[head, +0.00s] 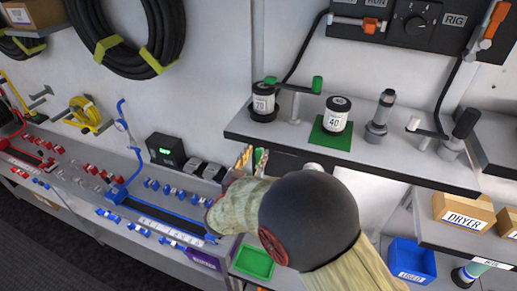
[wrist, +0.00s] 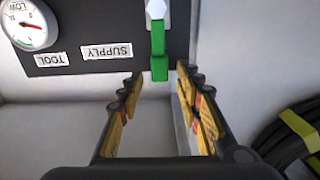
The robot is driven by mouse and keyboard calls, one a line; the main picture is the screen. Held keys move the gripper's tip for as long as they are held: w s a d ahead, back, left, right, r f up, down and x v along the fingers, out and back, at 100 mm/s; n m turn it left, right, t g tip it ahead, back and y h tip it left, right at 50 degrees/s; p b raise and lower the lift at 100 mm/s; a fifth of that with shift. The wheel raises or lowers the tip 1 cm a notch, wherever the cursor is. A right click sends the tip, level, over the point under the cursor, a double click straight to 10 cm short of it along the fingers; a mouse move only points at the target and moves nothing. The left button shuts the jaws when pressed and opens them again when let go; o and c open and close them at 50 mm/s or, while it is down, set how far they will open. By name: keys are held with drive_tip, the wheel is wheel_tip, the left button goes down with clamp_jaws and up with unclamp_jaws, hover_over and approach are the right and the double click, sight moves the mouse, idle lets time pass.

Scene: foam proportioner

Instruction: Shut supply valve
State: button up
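The supply valve's green handle (wrist: 159,45) hangs from a white hub (wrist: 156,9) on a dark panel (wrist: 105,52) in the wrist view. The SUPPLY label (wrist: 106,51) beside it reads upside down. My gripper (wrist: 160,78) is open, with yellow-padded fingers left and right of the handle's line. The handle's free end shows at the gap between the fingertips; whether it is inside the gap in depth I cannot tell. In the head view my gripper (head: 252,160) is mostly hidden behind my arm, and the valve panel is largely hidden too.
A gauge (wrist: 30,24) and a TOOL label (wrist: 51,59) share the panel. In the head view, a shelf (head: 360,150) with two canisters stands right of my gripper. A blue bin (head: 411,260) and a green tray (head: 254,262) lie lower. A black hose coil (wrist: 292,135) hangs nearby.

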drive_tip(key=shift+x, duration=1.2)
drive_tip(key=shift+c, duration=1)
clamp_jaws()
